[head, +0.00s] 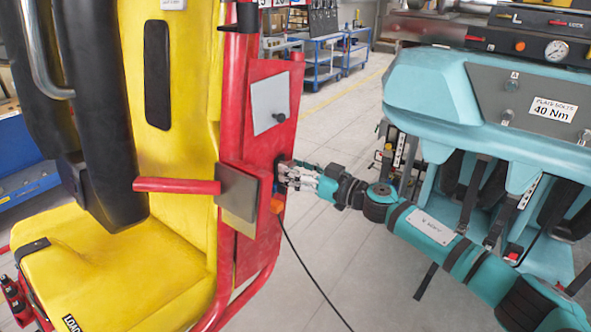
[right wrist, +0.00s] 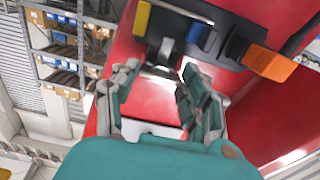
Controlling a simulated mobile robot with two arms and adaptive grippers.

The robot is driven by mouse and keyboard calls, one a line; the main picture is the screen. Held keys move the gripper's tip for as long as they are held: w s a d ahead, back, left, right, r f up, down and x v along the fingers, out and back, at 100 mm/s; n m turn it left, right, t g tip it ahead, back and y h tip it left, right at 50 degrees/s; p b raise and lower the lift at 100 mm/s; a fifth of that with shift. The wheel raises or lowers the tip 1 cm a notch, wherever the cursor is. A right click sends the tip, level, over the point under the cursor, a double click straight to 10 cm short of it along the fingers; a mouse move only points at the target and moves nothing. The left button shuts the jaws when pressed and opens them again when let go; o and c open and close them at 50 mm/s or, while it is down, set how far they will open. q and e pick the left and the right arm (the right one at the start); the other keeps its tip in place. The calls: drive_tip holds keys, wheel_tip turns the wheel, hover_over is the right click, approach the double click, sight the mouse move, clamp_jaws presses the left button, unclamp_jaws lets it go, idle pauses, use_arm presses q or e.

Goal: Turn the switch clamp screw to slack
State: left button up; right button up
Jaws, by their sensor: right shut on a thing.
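The switch (right wrist: 215,35) is a dark block on a red panel. It carries a yellow piece, a blue piece and an orange plug-like part (right wrist: 270,62). A small metallic piece, which looks like the clamp screw (right wrist: 165,52), stands at its left part. My right gripper (right wrist: 160,78) has its fingers on either side of this piece, shut on it; the exact contact is partly hidden. In the head view my right gripper (head: 284,175) reaches from the right to the side of the red post, where its fingertips are hard to make out. My left gripper is not in view.
A yellow seat (head: 120,265) with black padding stands at the left, with a red bar and grey plate before the post. A black cable (head: 312,280) hangs from the orange part to the floor. A teal machine body (head: 440,90) fills the right.

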drive_tip(key=shift+c, duration=0.3)
drive_tip(key=shift+f+n+b, duration=0.2)
drive_tip(key=shift+n+b, duration=4.5)
drive_tip(key=shift+n, duration=12.1)
